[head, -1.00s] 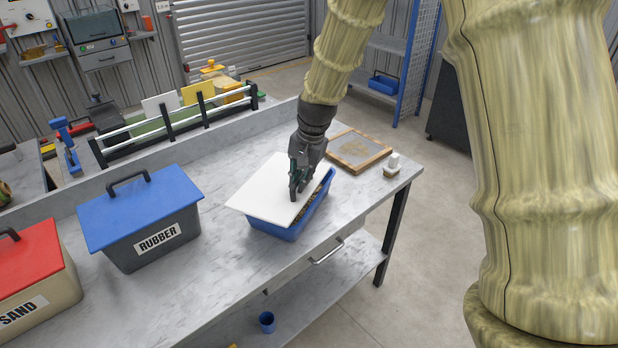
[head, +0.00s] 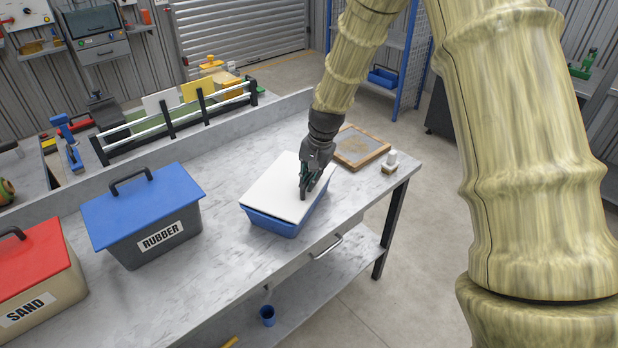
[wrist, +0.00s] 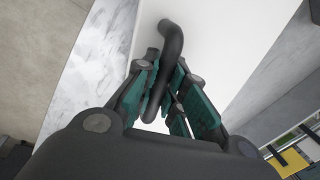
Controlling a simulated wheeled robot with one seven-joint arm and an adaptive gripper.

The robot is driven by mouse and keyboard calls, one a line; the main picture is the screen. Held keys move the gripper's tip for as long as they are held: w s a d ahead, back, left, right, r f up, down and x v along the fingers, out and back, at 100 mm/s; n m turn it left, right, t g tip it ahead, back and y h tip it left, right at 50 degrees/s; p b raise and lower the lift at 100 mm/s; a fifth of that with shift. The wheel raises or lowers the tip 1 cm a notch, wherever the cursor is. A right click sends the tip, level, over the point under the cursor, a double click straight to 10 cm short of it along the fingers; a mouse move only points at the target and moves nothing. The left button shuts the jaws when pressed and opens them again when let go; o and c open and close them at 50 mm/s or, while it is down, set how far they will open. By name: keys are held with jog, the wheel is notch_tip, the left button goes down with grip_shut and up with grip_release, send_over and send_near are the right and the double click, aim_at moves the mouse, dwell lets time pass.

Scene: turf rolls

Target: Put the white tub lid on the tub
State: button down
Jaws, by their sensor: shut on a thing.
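The white lid (head: 280,190) lies over the top of the blue tub (head: 275,226) on the grey bench. Its edges look roughly in line with the tub's rim; I cannot tell whether it is fully seated. My gripper (head: 304,196) points down at the lid's right part. In the wrist view my gripper (wrist: 163,100) is shut on the lid's dark handle (wrist: 172,45), with the white lid (wrist: 225,45) beneath. The tub's contents are hidden under the lid.
A grey bin (head: 150,240) with a blue lid, marked RUBBER, stands left of the tub. A SAND bin (head: 45,290) with a red lid is further left. A wooden-framed sieve (head: 360,147) and a small brush (head: 390,163) lie behind right. Bench between is clear.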

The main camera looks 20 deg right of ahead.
jog(key=c, duration=1.5)
grip_release()
jog(key=shift+r, duration=0.1)
jog(key=b+v, duration=0.2)
jog(key=v, duration=0.9)
jog(key=shift+r, duration=0.4)
